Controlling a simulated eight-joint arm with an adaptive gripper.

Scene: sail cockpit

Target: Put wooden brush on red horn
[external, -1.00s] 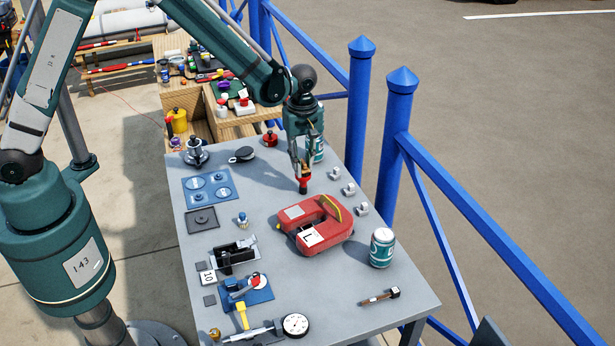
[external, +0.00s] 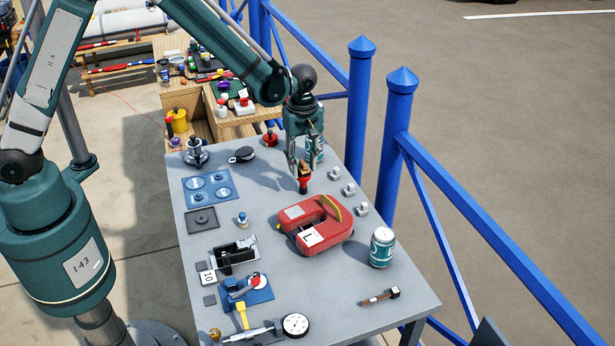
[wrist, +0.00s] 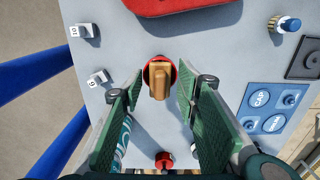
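The wooden brush, a small tan-brown block (wrist: 158,82), sits on top of the red horn (wrist: 146,71) in the wrist view, with the horn's round red top showing around it. In the external view the brush (external: 304,170) shows above the red horn (external: 303,184), which stands upright with a dark lower part on the far half of the grey table. My gripper (wrist: 159,88) is open, its green fingers on either side of the brush with gaps between. In the external view my gripper (external: 303,164) is just above the horn.
Small grey numbered blocks (external: 349,189) stand along the right edge. A can (external: 382,248) and a brown-handled tool (external: 380,297) are nearer. A red-topped item (external: 270,139) stands behind.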

